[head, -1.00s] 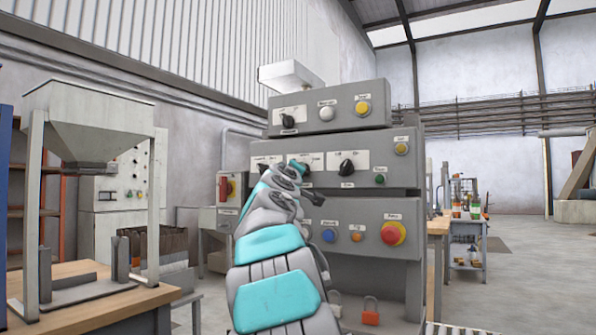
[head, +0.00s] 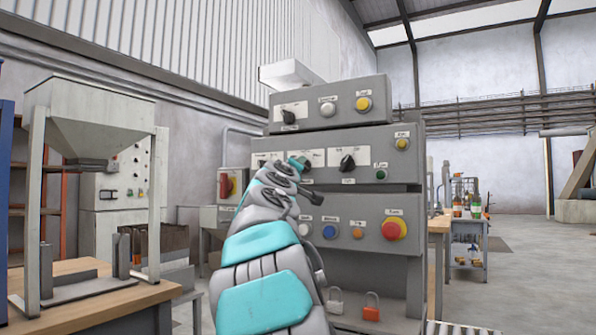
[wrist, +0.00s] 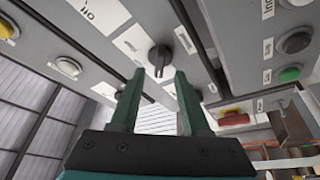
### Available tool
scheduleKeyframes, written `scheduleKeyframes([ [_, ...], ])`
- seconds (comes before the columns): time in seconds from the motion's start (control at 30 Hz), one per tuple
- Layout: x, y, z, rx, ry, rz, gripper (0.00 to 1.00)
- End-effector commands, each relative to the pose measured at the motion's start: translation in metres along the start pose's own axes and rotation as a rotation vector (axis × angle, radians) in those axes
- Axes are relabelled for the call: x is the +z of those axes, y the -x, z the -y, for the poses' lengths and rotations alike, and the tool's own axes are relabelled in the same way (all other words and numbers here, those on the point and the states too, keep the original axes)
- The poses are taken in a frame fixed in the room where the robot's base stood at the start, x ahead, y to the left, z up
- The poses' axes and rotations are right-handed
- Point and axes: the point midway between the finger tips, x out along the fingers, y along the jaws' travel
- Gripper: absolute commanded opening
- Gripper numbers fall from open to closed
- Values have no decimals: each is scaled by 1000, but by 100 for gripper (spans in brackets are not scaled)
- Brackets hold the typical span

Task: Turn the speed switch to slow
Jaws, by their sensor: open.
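A black rotary switch (wrist: 160,58) on a white label plate sits just beyond my fingertips in the wrist view, roughly centred in the gap between them. Its label is too small to read, so I cannot confirm that it is the speed switch. My gripper (wrist: 155,85) is open, its two green fingers pointing at the panel; I see no contact with the knob. In the head view my gripper (head: 300,161) is in front of the left part of the middle panel (head: 400,175), and my arm hides most of this switch.
Another black rotary switch (head: 347,163) is to the right on the same panel, with a green button (head: 381,175) beside it. The upper box has a further black switch (head: 289,117). A red mushroom button (head: 394,229) is below. A hopper stand (head: 88,115) is at left.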

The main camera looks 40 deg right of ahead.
Motion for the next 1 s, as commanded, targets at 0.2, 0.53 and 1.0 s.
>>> scheduleKeyframes([
  [0.2, 0, 30, 0, 1, 1, -1, 46],
  [0.53, 0, 49, 0, 1, 0, 0, 46],
  [1.0, 0, 49, -1, 0, -2, 2, 46],
])
